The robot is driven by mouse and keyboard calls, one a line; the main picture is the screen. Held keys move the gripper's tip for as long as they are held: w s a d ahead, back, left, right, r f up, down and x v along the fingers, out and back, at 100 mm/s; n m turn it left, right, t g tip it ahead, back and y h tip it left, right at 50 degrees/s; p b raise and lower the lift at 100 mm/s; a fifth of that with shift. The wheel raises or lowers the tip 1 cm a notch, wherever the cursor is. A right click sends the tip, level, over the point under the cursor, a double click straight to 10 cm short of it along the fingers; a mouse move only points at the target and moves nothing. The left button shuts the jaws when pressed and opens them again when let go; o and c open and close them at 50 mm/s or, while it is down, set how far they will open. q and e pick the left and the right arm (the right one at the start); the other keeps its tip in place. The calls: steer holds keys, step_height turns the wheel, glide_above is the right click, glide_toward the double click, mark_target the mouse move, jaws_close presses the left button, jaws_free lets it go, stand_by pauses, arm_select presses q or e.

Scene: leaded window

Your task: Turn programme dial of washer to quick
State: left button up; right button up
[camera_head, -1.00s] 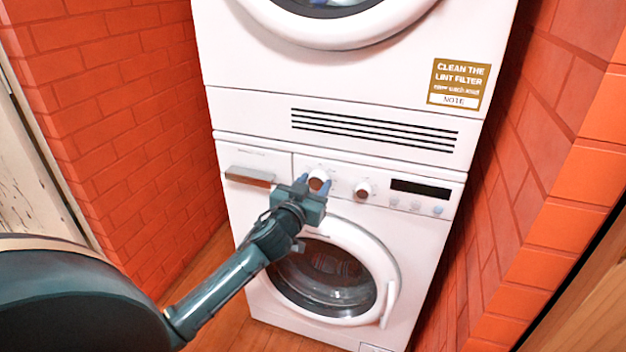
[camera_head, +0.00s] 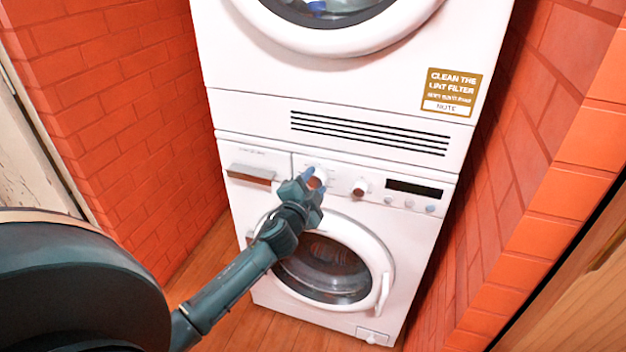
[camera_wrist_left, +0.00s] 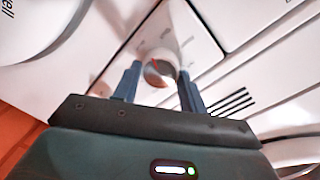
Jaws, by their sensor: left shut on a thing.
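The front-loading washer (camera_head: 228,205) is the lower white machine, with its round glass door (camera_head: 325,270) shut. Its programme dial (camera_head: 317,181) is a round knob with a white and reddish face, on the panel right of the drawer. My left gripper (camera_head: 312,177) is at this dial, with one blue finger on each side and shut on it. The wrist view shows the dial (camera_wrist_left: 160,72) between the two fingertips. Printed marks ring the dial there, but they are too blurred to read. My right gripper is not in view.
A second, smaller knob (camera_head: 361,188), a dark display (camera_head: 413,188) and small buttons sit to the right on the panel. A detergent drawer (camera_head: 250,174) is at left. A dryer (camera_head: 240,60) is stacked above. Brick walls (camera_head: 130,110) stand close on both sides.

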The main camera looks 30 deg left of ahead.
arm_select(q)
steer(key=m, duration=0.2)
steer(key=shift+m+p, duration=0.3)
steer(key=shift+p, duration=0.05)
steer(key=shift+m, duration=0.5)
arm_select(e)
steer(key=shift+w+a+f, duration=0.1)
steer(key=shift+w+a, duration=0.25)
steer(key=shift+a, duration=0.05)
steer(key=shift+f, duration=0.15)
arm_select(q)
steer(key=o, duration=1)
steer(key=shift+y, duration=0.3)
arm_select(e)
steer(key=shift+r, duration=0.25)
arm_select(q)
steer(key=v, duration=1.3)
steer(key=shift+s, duration=0.1)
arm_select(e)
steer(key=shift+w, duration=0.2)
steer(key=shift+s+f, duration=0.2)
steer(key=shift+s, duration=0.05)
